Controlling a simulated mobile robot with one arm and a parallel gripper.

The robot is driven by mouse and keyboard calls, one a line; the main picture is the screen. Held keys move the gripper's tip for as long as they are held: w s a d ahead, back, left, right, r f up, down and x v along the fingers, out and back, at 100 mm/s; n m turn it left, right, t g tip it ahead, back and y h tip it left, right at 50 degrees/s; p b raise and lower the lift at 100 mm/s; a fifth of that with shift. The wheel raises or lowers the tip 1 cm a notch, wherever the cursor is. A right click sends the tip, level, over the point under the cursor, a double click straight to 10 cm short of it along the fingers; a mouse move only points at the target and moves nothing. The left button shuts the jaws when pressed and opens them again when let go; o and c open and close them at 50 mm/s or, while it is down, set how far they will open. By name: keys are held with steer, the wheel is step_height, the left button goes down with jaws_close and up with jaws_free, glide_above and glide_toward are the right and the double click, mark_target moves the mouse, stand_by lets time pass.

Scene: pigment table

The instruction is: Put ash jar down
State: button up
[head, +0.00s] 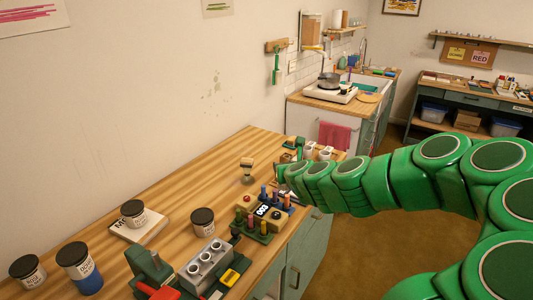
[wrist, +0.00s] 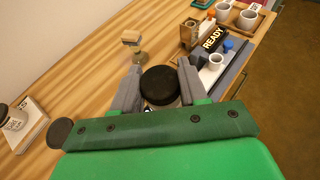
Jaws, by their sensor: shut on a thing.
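My gripper (wrist: 158,84) is shut on a jar with a round black lid (wrist: 159,84), seen from above between its two grey fingers. The lid hides most of the jar; its label is not readable, and I cannot tell whether its base touches the table. In the head view, the end of my green arm (head: 283,173) reaches over the right side of the wooden table (head: 190,175). The held jar cannot be made out there.
A stamp-like tool (head: 247,170) stands just beyond the held jar. A READY sign (wrist: 213,38) and a small white cup (wrist: 213,65) are close on the right. Several black-lidded jars (head: 203,222) stand nearer, one on a book (head: 150,230). Bare wood lies to the left.

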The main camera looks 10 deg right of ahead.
step_height(320, 180, up, 8)
steer(key=shift+r, duration=0.25)
steer(key=shift+a, duration=0.15)
steer(key=s+a+f+n+g+y, duration=0.15)
steer(key=a+n+y, duration=0.3)
steer(key=a, duration=0.55)
steer(key=a+f+n+g+y, duration=0.2)
steer(key=a+n+y, duration=0.25)
steer(key=a, duration=0.45)
steer(key=s+a+r+n+g+y, duration=0.2)
steer(key=s+a+n+g, duration=0.35)
steer(key=a, duration=0.35)
steer(key=s+a+r+n+g+y, duration=0.2)
steer(key=s+a+n+g, duration=0.3)
steer(key=a, duration=0.4)
steer(key=shift+m, duration=0.45)
steer(key=f, duration=1.4)
steer(key=s+f, duration=0.1)
steer(key=f, duration=0.6)
steer(key=shift+d+f, duration=0.2)
steer(key=shift+f, duration=0.05)
steer(key=shift+f, duration=0.2)
